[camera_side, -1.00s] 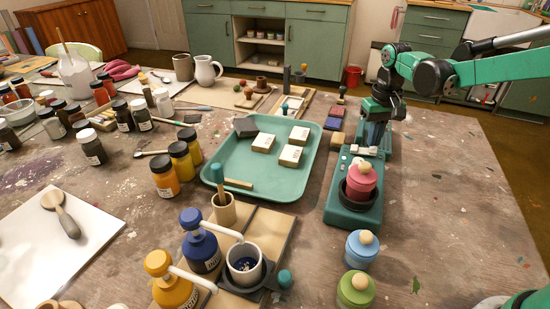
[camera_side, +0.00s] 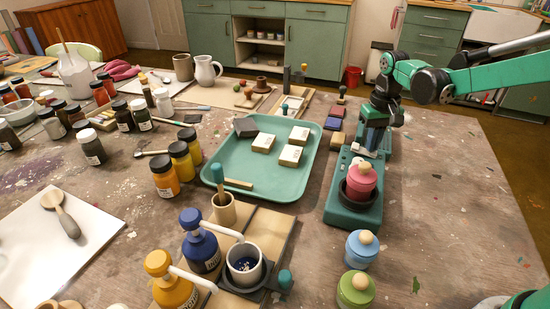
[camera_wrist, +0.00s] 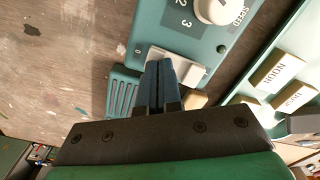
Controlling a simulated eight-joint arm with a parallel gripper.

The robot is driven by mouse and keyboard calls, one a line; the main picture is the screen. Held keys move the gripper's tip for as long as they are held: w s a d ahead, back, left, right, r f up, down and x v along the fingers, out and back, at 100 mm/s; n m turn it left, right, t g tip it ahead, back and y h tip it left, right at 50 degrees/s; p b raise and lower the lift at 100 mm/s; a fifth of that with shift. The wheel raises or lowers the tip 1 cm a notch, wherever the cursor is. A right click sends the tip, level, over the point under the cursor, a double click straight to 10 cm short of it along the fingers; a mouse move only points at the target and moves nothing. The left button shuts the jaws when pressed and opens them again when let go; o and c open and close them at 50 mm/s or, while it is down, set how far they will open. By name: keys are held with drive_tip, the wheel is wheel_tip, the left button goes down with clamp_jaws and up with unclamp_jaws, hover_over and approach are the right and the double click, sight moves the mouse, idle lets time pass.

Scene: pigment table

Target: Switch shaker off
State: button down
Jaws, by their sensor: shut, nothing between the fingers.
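The shaker (camera_side: 350,217) is a green box at the right of the table, with a red pot (camera_side: 360,183) topped by a pale knob in its dark round holder. In the wrist view the shaker's panel (camera_wrist: 180,32) carries a white dial (camera_wrist: 217,10) marked SPEED. Its white rocker switch (camera_wrist: 190,72) lies beside a 0 mark, partly hidden by my fingers. My gripper (camera_wrist: 161,66) is shut and empty, its blue-grey fingertips at the switch. I cannot tell whether they touch it. In the side view my gripper (camera_side: 373,146) points down at the shaker's far end.
A green tray (camera_side: 232,160) with pale labelled blocks stands left of the shaker. Blue (camera_side: 361,249) and green (camera_side: 355,289) pots stand in front of it. Colored pads (camera_side: 334,124) lie close to its far left. The table to its right is clear.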

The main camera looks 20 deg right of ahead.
drive_tip(key=shift+r, duration=3.5)
drive_tip(key=shift+s+a+r, duration=0.1)
drive_tip(key=s+a+n+t, duration=0.3)
drive_tip(key=s+a+t, duration=0.4)
drive_tip(key=s, duration=0.6)
drive_tip(key=shift+r, duration=0.4)
